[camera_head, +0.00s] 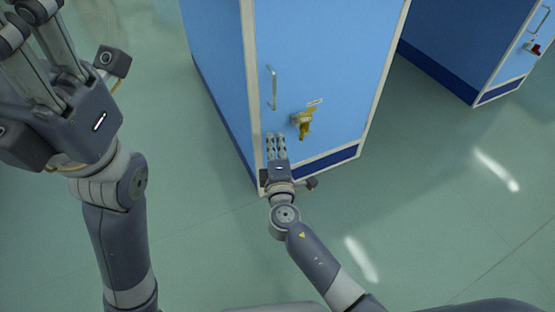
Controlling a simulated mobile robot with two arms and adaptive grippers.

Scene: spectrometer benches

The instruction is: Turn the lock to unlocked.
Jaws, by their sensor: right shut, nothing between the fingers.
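The lock (302,121) is a small yellow piece on the front face of the blue cabinet (340,60), with a pale label at its upper right. Which way it is turned is too small to tell. My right gripper (275,137) is shut and empty, its fingers pointing up the picture, just below and left of the lock and apart from it in the picture. My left gripper (38,12) is at the upper left, far from the lock; its fingertips are partly cut off by the frame edge.
A metal handle (272,88) is on the cabinet face, left of the lock. A second blue cabinet (460,45) stands at the upper right, with a handle and a small red and white piece on it. The green floor (440,190) between and in front is clear.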

